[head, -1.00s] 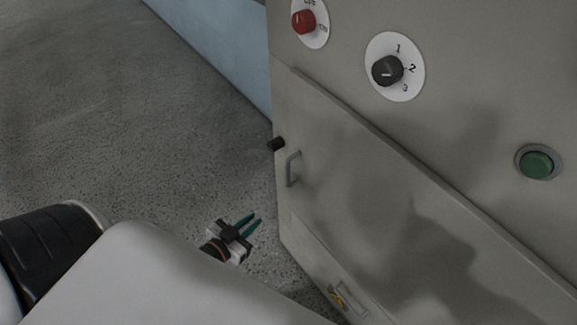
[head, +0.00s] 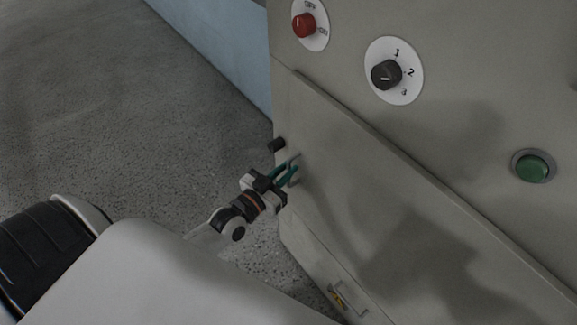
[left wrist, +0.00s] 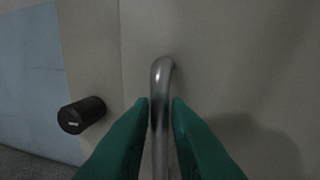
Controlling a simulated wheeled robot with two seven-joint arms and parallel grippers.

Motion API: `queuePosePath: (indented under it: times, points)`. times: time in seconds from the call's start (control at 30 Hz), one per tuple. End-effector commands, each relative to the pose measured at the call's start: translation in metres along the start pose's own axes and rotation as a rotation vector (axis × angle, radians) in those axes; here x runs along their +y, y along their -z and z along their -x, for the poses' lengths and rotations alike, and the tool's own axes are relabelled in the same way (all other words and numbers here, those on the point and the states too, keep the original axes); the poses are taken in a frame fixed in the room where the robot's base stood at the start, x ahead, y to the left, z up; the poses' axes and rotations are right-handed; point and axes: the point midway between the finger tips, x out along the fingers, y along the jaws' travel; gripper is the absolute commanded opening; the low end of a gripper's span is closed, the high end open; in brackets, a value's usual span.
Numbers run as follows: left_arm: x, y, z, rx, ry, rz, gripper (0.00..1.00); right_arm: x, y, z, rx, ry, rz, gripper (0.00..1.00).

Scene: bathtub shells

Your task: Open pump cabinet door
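The pump cabinet door (head: 365,190) is a grey panel on the front of the grey cabinet and is shut. Its metal bar handle (head: 294,157) is near the door's left edge. My left gripper (head: 288,174) is at the handle, its green fingers apart. In the left wrist view, the handle bar (left wrist: 161,80) runs between the fingertips (left wrist: 161,104), one on each side. A narrow gap seems to show beside the bar, so the fingers look open around it. The handle's lower end is hidden. My right gripper is not in view.
A black knob (head: 277,145) sticks out left of the handle; it also shows in the left wrist view (left wrist: 81,115). A red knob (head: 304,25), a black dial (head: 386,74) and a green button (head: 533,166) are above the door. The grey floor (head: 130,120) at left is clear.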

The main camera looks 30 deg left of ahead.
Motion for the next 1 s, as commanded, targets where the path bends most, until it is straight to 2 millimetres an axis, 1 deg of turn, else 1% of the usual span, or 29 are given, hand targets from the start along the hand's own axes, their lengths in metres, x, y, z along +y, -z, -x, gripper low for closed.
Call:
queuePosePath:
  times: [0.03, 0.13, 0.43, 0.53, 0.83, 1.0]
  points:
    - [0.0001, -0.0005, -0.0053, -0.001, 0.000, 0.000, 0.16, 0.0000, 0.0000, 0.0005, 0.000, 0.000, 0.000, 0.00]
    - [-0.0002, -0.0003, -0.0103, 0.000, 0.000, 0.000, 0.16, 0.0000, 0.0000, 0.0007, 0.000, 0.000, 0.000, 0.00]
    - [-0.0003, 0.0001, -0.0120, 0.000, 0.001, 0.000, 0.16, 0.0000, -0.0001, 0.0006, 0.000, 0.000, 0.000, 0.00]
    - [-0.0003, 0.0001, -0.0119, 0.000, 0.001, 0.000, 0.00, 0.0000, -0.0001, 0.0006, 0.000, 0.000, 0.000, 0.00]
    - [-0.0005, 0.0001, -0.0116, 0.001, 0.000, 0.001, 0.00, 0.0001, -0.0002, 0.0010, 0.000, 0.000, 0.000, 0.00]
    - [-0.0021, -0.0003, -0.0108, 0.002, -0.009, 0.003, 0.00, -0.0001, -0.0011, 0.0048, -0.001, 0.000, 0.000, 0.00]
